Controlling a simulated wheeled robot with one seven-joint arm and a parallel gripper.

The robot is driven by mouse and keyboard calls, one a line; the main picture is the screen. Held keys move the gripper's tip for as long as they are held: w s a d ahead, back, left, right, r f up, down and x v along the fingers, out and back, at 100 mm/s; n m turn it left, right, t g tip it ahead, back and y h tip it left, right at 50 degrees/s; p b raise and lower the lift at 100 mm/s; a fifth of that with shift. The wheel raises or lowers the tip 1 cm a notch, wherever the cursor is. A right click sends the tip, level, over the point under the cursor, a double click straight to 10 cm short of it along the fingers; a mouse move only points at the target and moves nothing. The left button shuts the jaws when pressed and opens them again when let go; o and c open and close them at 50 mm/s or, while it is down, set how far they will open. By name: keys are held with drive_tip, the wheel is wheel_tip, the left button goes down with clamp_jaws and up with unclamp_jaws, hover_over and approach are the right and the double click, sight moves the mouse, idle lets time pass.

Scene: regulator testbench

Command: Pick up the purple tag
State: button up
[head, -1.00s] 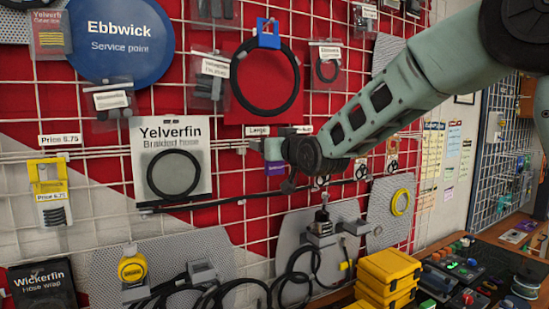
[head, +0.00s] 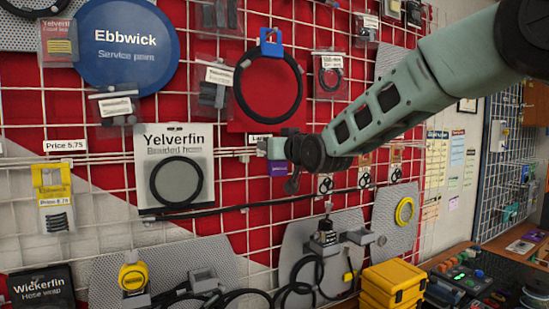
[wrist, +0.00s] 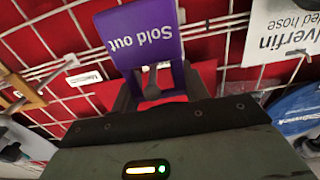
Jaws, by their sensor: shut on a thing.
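The purple tag (wrist: 140,35) reads "Sold out", upside down in the wrist view. My gripper (wrist: 155,85) is shut on it, with its lower part between the jaws. In the head view, the purple tag (head: 278,168) shows small just below my gripper (head: 267,148), in front of the wire grid's rail. The tag's far side and any hook behind it are hidden, so I cannot tell whether it still touches the rail.
The Yelverfin braided hose card (head: 174,150) hangs just left of my gripper. A hose coil on a red card (head: 271,112) hangs above. A black hose (head: 235,205) runs along the grid below. Yellow boxes (head: 392,280) stand at lower right.

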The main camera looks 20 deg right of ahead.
drive_tip(key=s+d+b, duration=0.1)
drive_tip(key=s, duration=0.7)
drive_tip(key=s+d+b, duration=0.2)
drive_tip(key=s, duration=0.7)
drive_tip(key=shift+s+d, duration=0.25)
drive_tip(key=shift+s, duration=0.05)
drive_tip(key=shift+f, duration=0.1)
